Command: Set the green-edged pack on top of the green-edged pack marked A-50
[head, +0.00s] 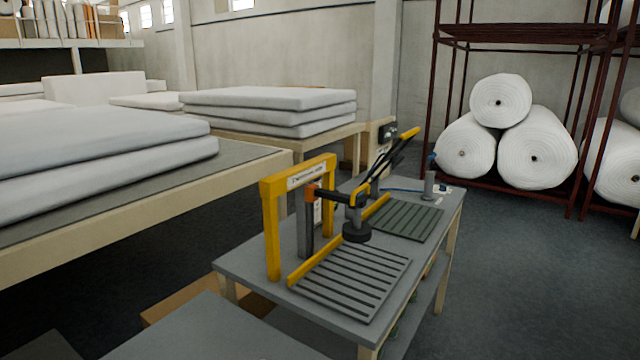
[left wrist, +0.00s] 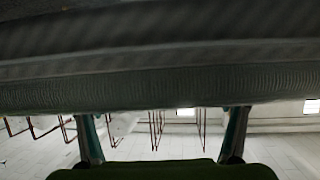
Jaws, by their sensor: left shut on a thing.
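My left gripper (left wrist: 161,160) shows only in the left wrist view, where two teal-tinted fingers stand apart on either side. A dark green, round-cornered shape (left wrist: 160,172) crosses the bottom of that view and overlaps the finger ends. I take it to be the held green-edged pack, though its label and most of its body are out of view. A broad grey ribbed surface fills the top of the same view, very close; I cannot tell what it is. The pack marked A-50 cannot be made out in either view. My right gripper is not in view.
A grey workbench (head: 240,266) carries a yellow frame (head: 272,235), a black lever device and two slatted dark mats (head: 355,280). White slab stacks (head: 270,100) lie on tables at left and behind. White rolls (head: 535,150) fill a dark red rack. Open floor lies at right.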

